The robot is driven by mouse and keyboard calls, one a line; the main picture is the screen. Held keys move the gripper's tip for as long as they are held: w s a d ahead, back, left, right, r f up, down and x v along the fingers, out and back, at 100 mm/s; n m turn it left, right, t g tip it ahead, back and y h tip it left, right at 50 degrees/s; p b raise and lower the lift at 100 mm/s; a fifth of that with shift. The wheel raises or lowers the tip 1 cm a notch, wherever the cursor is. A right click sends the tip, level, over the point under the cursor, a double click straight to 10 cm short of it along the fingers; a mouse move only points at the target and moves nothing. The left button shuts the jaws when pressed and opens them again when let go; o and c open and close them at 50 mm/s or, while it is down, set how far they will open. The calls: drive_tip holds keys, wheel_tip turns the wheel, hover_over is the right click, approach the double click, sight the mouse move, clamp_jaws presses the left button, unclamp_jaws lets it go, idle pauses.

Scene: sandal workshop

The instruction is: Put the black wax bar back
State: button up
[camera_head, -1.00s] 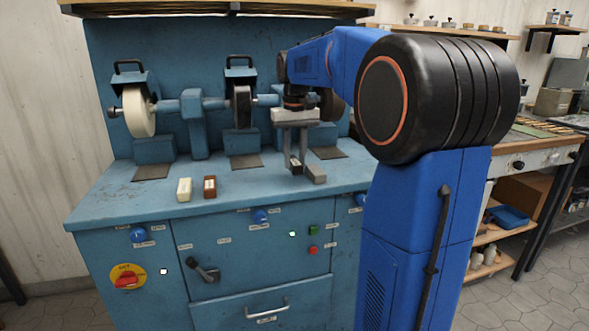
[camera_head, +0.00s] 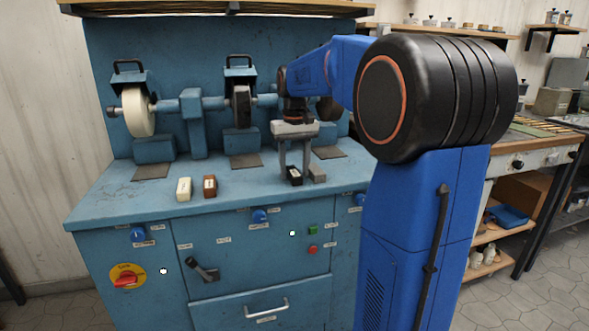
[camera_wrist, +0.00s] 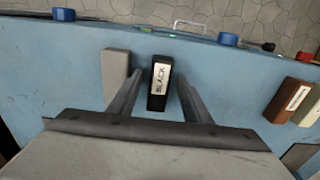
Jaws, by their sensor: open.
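The black wax bar (camera_head: 294,178) rests on the blue bench top, just left of a grey bar. In the wrist view the black bar (camera_wrist: 160,84) shows a white label reading BLACK. My gripper (camera_head: 295,171) points down over it. In the wrist view my gripper (camera_wrist: 159,83) has its fingers spread, one on each side of the bar, with visible gaps, so it does not grasp the bar.
The grey bar (camera_head: 317,174) stands close beside one finger. A white bar (camera_head: 184,189) and a brown bar (camera_head: 210,186) sit further left, with bare bench between. Polishing wheels (camera_head: 138,111) stand behind. Knobs (camera_head: 260,216) line the bench front.

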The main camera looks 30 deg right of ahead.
sight(295, 173)
drive_tip(key=shift+r, duration=0.15)
wheel_tip(295, 173, up, 12)
drive_tip(key=s+a+f+n+t, duration=0.1)
drive_tip(key=s+a+f, duration=0.35)
drive_tip(key=s, duration=0.25)
drive_tip(key=s+a+f+n+t, duration=0.1)
drive_tip(key=s+a+f, duration=0.3)
drive_tip(key=s+a, duration=0.3)
drive_tip(key=s+a+f+n+t, duration=0.1)
drive_tip(key=s+a+f, duration=0.3)
drive_tip(key=s+f, duration=1.1)
drive_tip(key=shift+f+t, duration=0.6)
drive_tip(key=shift+t, duration=0.2)
drive_tip(key=shift+d, duration=0.1)
